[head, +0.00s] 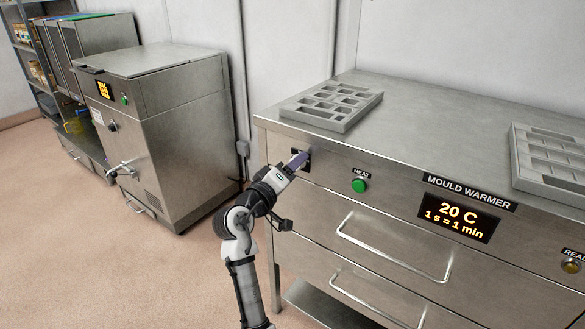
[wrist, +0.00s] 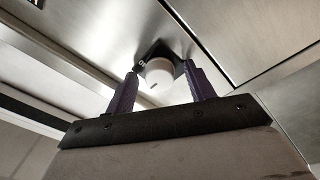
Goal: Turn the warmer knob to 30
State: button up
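The mould warmer (head: 395,215) is a steel cabinet with drawers, and its display (head: 458,215) reads 20 C and 1 s = 1 min. The warmer knob (wrist: 160,72) is a pale round knob with a dark mark, on a black plate on the front panel. My gripper (head: 301,157) is at the panel's left end and hides most of the knob in the head view. In the wrist view its two purple fingers (wrist: 162,88) stand apart on either side of the knob, with gaps visible beside it.
A green HEAT button (head: 359,185) and a yellow READY lamp (head: 571,266) are on the same panel. Two mould trays (head: 335,104) (head: 552,165) lie on the warmer top. Drawer handles (head: 393,262) stick out below. Another steel machine (head: 165,125) stands at left, with open floor between.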

jog(key=shift+s+a, duration=0.1)
jog(key=v, duration=1.3)
jog(key=shift+s, duration=0.3)
jog(key=shift+a, duration=0.1)
